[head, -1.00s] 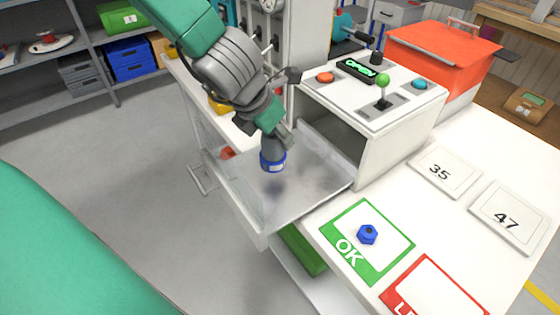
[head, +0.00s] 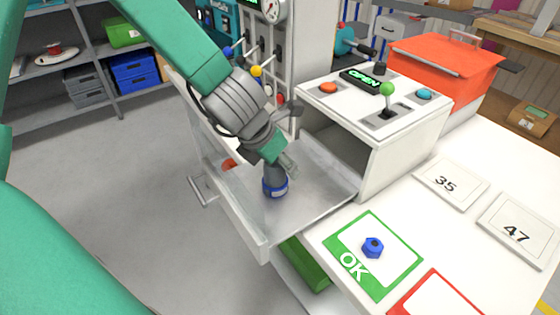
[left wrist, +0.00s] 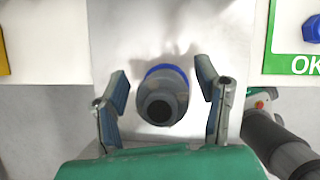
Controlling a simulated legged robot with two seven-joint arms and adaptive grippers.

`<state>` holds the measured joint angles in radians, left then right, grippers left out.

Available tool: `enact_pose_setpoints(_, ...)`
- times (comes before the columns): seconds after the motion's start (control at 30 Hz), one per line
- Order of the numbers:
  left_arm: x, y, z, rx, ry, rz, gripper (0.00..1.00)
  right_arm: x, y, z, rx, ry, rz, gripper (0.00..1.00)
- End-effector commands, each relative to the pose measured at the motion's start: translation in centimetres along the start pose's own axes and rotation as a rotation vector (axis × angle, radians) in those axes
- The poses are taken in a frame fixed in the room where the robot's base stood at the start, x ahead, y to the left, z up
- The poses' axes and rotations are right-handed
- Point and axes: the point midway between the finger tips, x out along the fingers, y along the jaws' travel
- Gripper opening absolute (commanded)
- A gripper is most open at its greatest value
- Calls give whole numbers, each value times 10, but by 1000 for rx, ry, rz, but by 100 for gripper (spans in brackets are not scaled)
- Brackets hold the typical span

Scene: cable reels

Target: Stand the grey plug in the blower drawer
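The grey plug (head: 274,174) with a blue band stands upright in the open blower drawer (head: 320,192), on its pale floor. In the left wrist view the plug (left wrist: 163,97) shows from above, its round dark end toward the camera. My left gripper (left wrist: 163,88) has its fingers spread on both sides of the plug, with a gap on each side. In the head view this gripper (head: 283,160) is at the plug's upper part and hides some of it. My right gripper is in no view.
The blower box (head: 375,125) with an OPEN display, buttons and a green-knobbed lever stands behind the drawer. A blue nut (head: 373,247) lies on the green OK card (head: 347,262). Cards 35 (head: 447,184) and 47 (head: 516,233) lie to the right. A red case (head: 445,60) is at the back.

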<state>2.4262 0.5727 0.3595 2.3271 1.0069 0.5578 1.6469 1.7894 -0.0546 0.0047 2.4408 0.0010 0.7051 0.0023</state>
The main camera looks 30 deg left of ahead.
Motion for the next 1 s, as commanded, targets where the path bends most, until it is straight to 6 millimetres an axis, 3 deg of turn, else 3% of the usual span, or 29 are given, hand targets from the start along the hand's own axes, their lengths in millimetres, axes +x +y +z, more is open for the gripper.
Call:
enact_pose_setpoints(0.27,-8,0,2,0,-2,0,57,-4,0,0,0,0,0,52)
enact_pose_setpoints(0.7,-97,0,3,0,-3,0,57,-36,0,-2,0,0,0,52)
enact_pose_setpoints(1.0,-122,0,2,-1,0,-1,57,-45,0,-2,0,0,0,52)
